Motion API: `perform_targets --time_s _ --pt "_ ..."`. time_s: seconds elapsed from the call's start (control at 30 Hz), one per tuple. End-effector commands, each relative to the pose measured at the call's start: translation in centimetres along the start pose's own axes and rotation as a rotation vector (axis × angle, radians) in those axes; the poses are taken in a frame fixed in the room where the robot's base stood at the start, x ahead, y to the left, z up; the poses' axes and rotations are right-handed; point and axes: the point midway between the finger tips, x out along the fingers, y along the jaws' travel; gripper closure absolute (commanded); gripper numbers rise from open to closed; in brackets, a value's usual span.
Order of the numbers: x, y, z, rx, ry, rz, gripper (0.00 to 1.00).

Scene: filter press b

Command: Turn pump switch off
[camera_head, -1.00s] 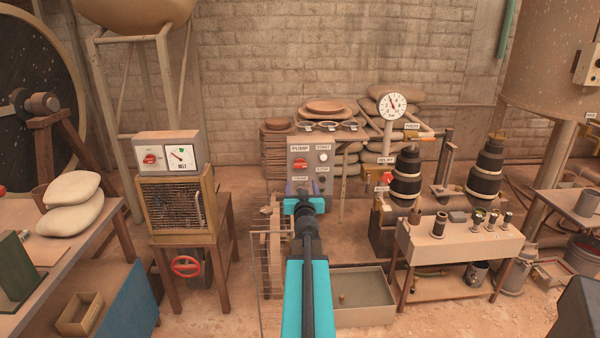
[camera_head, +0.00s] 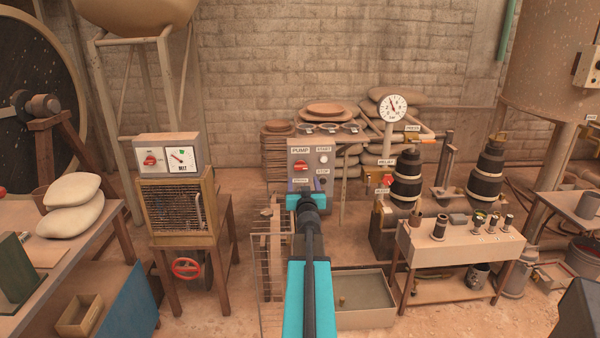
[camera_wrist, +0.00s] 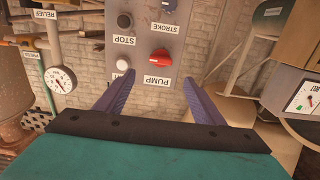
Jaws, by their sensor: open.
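The pump switch (camera_head: 300,166) is a red rotary knob on a grey upright control panel (camera_head: 324,173), below a PUMP label. In the wrist view the panel is upside down, and the red pump switch (camera_wrist: 160,56) lies ahead of and between my finger tips, with its PUMP label nearer to me. My gripper (camera_wrist: 157,88) is open and empty, apart from the knob. In the head view my gripper (camera_head: 301,190) is in front of the panel's lower part and hides some of it.
A white START button (camera_wrist: 123,62) and a dark STOP button (camera_wrist: 124,21) sit beside the switch. A pressure gauge (camera_head: 392,107) stands right of the panel. A mill control box (camera_head: 168,155) stands to the left. A low tray (camera_head: 365,316) is on the floor below.

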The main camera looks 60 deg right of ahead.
Motion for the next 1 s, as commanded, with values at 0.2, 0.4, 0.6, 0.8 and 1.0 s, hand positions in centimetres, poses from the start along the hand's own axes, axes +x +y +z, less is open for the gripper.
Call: perform_targets --time_s 0.2,0.4,0.6,0.8,1.0 --pt "2.1 0.0 0.0 -0.001 0.0 0.0 0.38" --pt "3.8 0.0 0.0 0.0 0.0 0.0 0.38" --pt "5.4 0.1 0.0 -0.001 0.0 0.0 0.38" --pt "7.1 0.1 0.0 -0.001 0.001 0.0 0.38" --pt "8.7 0.1 0.0 0.0 0.001 0.001 0.38"
